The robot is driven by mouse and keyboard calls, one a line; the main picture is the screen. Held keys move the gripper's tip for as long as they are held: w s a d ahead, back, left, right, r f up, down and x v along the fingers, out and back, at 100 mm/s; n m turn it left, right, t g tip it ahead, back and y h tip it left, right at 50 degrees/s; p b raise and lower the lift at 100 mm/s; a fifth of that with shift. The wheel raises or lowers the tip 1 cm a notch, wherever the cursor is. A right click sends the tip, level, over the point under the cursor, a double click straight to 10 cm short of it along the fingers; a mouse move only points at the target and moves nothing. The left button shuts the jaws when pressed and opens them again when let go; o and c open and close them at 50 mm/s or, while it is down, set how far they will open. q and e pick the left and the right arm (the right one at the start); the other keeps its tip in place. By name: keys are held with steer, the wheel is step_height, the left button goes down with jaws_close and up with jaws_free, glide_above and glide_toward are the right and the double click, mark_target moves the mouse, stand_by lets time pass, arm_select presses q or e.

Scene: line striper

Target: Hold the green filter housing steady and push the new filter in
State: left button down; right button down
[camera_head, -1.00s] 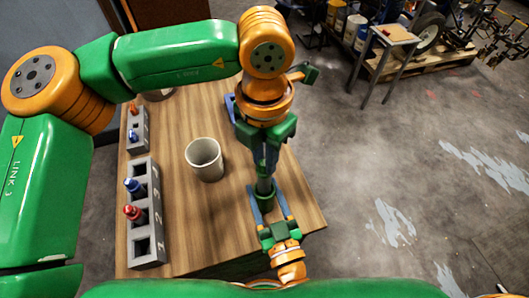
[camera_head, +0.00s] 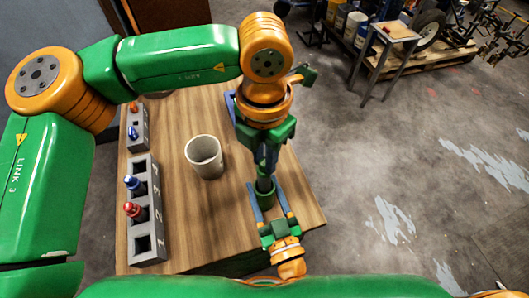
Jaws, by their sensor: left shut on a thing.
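My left gripper (camera_head: 265,165) points down over the table's right side. It is shut on the new filter (camera_head: 264,182), a dark slim piece mostly hidden by the fingers. The green filter housing (camera_head: 266,198) stands upright directly below, and the filter's lower end meets or overlaps its top. I cannot tell how deep the filter sits. My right gripper (camera_head: 269,186) comes from the front edge. Its two blue fingers lie apart on either side of the housing, with a gap showing on the right.
A pale grey cup (camera_head: 205,157) stands mid-table, left of the housing. Grey numbered racks (camera_head: 145,250) with red and blue pieces line the left edge. The wooden tabletop (camera_head: 190,220) is clear between. Its right edge is close to the housing.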

mark_target(265, 178)
arm_select(q)
steer(key=shift+f, duration=3.8)
stand_by(0.5)
steer(key=shift+c, duration=1.8)
jaws_free()
steer(key=shift+r, duration=3.45)
arm_select(e)
steer(key=shift+c, duration=0.6)
jaws_free()
